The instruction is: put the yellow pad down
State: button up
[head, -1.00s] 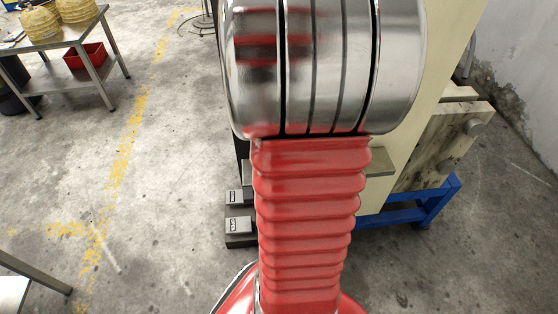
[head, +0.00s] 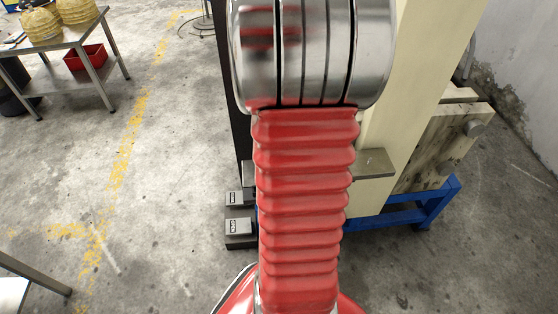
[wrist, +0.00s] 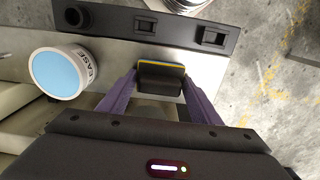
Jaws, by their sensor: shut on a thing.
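In the wrist view my gripper (wrist: 160,80) has its two purple fingers shut on a small dark block-shaped pad (wrist: 161,77). A thin yellow strip and a bluish strip show along the pad's far edge. The pad is over a bare metal plate (wrist: 118,54); I cannot tell whether it touches the plate or hangs just above it. In the head view my own arm hides the gripper and the pad.
A round tub with a light blue lid (wrist: 60,74) stands left of the pad. A dark control bar (wrist: 120,22) with a knob and switches runs beyond the plate. Open floor lies to the right. In the head view, a cream press column (head: 425,70) stands close right of my arm.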

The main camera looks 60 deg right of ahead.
jog(key=o, duration=1.2)
jog(key=shift+f, duration=0.1)
notch_tip(320, 180, up, 12)
jog(key=shift+r, duration=0.1)
dwell(0.7)
